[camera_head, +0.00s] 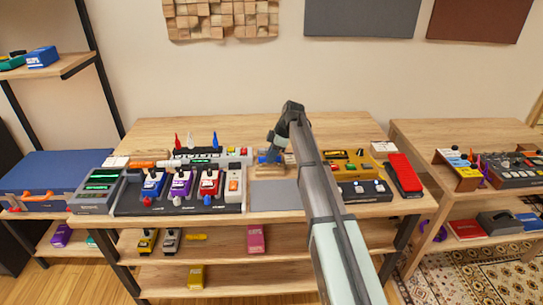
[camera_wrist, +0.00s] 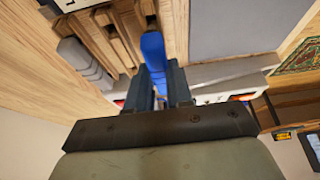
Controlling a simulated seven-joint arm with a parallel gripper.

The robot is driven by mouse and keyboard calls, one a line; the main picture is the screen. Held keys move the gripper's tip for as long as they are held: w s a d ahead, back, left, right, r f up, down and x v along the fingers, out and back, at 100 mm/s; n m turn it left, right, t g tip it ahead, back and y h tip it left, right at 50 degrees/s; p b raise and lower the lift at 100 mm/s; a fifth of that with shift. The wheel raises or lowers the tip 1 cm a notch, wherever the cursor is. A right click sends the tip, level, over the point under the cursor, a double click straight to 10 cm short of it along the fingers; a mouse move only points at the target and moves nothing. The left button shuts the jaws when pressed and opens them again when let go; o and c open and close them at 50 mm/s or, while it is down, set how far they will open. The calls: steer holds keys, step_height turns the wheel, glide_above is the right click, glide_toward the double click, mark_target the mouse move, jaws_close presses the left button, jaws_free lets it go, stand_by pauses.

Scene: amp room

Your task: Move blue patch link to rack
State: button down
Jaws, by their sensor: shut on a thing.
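My gripper (camera_head: 275,152) is over the back middle of the central table, in front of the far wall. In the wrist view my gripper (camera_wrist: 158,84) has its two dark fingers on either side of a long blue piece, the blue patch link (camera_wrist: 153,48), and is shut on it. In the head view a bit of blue (camera_head: 266,157) shows just below the gripper, partly hidden by it. A light wooden slotted piece (camera_wrist: 119,38), perhaps the rack, lies beside the blue link in the wrist view. Whether the link touches it I cannot tell.
A grey mat (camera_head: 273,195) lies bare in front of the gripper. A pedalboard (camera_head: 182,203) with several pedals is to its left. A yellow unit (camera_head: 350,167) and a red pedal (camera_head: 404,172) are to the right. My arm hides part of the table.

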steer(key=shift+f, duration=0.95)
stand_by(1.7)
steer(key=c, duration=0.5)
jaws_free()
steer(key=shift+c, duration=0.2)
steer(key=shift+r, duration=3.5)
steer(key=shift+d, duration=0.1)
